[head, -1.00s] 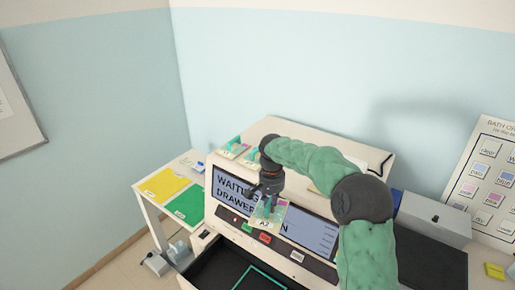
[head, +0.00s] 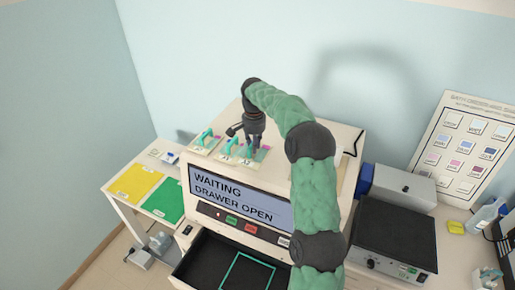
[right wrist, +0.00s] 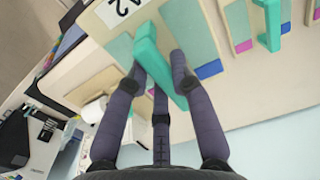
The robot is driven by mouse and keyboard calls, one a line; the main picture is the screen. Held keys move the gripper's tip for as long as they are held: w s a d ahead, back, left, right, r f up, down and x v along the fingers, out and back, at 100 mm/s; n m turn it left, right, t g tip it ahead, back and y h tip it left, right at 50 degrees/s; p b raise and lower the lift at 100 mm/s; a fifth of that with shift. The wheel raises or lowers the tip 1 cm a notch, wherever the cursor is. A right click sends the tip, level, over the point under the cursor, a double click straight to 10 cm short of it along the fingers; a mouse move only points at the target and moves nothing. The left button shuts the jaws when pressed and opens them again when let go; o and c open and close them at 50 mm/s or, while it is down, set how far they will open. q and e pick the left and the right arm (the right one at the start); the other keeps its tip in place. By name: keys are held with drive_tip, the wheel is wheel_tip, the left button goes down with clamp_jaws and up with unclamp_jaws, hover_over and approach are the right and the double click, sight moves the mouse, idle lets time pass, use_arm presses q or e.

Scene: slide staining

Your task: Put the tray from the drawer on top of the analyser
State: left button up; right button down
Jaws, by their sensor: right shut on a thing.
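My right gripper (head: 254,146) is shut on the teal handle of a small tray (head: 262,156) at the front of the analyser's top. The right wrist view shows the fingers (right wrist: 160,75) around the handle and the tray (right wrist: 190,45), whose label is partly cut off. Two similar trays, a left one (head: 207,143) and a nearer one (head: 229,152), stand beside it. I cannot tell whether the held tray touches the top. The analyser (head: 184,176) reads "WAITING DRAWER OPEN". Its drawer (head: 205,262) is open, with an empty green outline inside. My left gripper is not in view.
A side table (head: 120,207) with yellow and green mats stands at left. The rear of the analyser's top looks partly clear.

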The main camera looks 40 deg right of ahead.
sight(261, 147)
drive_tip(key=w+d+f+p, duration=0.1)
drive_tip(key=d+f, duration=0.1)
drive_tip(key=w+d+f+p, duration=0.1)
drive_tip(key=d+f, duration=0.1)
drive_tip(key=w+d+f+p, duration=0.1)
drive_tip(key=w+d+f, duration=0.1)
drive_tip(key=shift+d+f, duration=0.1)
drive_tip(key=shift+f, duration=0.2)
drive_tip(key=shift+d+f+p, duration=0.1)
drive_tip(key=shift+f+p, duration=0.4)
drive_tip(key=shift+f, duration=0.05)
wheel_tip(261, 147, down, 2)
drive_tip(key=shift+w+f+p, duration=0.1)
drive_tip(key=shift+p, duration=0.5)
drive_tip(key=shift+d+f, duration=0.1)
drive_tip(key=shift+f, duration=0.1)
drive_tip(key=c, duration=1.1)
unclamp_jaws()
drive_tip(key=shift+f, duration=0.1)
